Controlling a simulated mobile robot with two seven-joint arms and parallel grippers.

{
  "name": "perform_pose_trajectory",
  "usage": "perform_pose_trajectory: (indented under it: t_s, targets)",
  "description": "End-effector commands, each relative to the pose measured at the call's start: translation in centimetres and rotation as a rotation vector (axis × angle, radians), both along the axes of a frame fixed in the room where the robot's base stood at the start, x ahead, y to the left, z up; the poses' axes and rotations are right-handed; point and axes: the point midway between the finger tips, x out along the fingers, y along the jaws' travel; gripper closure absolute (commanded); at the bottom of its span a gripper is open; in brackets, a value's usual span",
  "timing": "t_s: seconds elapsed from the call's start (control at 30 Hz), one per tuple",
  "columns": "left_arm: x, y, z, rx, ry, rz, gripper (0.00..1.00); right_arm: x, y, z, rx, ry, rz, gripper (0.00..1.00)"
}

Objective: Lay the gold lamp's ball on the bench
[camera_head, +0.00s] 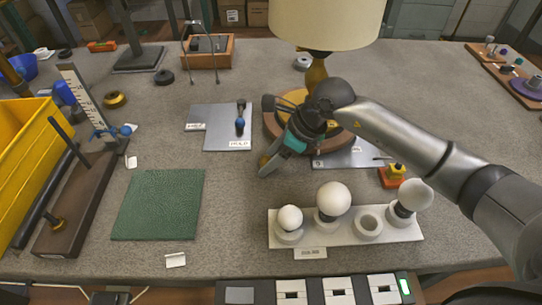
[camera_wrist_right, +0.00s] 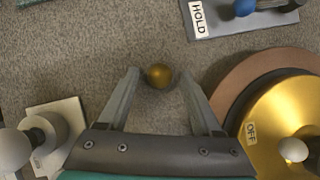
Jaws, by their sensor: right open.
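The gold ball (camera_wrist_right: 159,76) shows in the right wrist view between and just past the fingertips of my right gripper (camera_wrist_right: 158,85). It appears to rest on the grey bench; no finger clearly touches it. In the head view the ball (camera_head: 263,160) is partly hidden by my right gripper (camera_head: 270,164), which points down to the bench with its fingers apart. The gold lamp, with its cream shade (camera_head: 325,22) and gold stem (camera_head: 316,70), stands behind, on a round brown base (camera_head: 275,125). Its gold plate (camera_wrist_right: 275,125) carries an OFF label. My left gripper is out of view.
A HOLD plate (camera_head: 228,118) with a blue-ended part lies left of the lamp. A white bulb rack (camera_head: 345,238) stands in front, a green mat (camera_head: 160,205) at left, a yellow bin (camera_head: 25,140) farther left. Bench between mat and rack is clear.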

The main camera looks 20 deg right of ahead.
Motion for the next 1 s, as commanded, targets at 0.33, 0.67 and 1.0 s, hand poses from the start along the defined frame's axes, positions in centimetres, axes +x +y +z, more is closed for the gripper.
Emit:
perform_pose_trajectory:
  t_s: [0.33, 0.67, 1.0]
  targets:
    - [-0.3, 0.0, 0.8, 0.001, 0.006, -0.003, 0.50, -0.5, -1.0, 2.3, -0.002, -0.003, -0.001, 0.33]
    - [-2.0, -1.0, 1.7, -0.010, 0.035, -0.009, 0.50, -2.5, -3.9, 8.4, -0.004, -0.003, 0.000, 0.33]
    - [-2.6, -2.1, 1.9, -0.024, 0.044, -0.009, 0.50, -3.3, -5.0, 10.7, 0.000, 0.000, 0.001, 0.33]
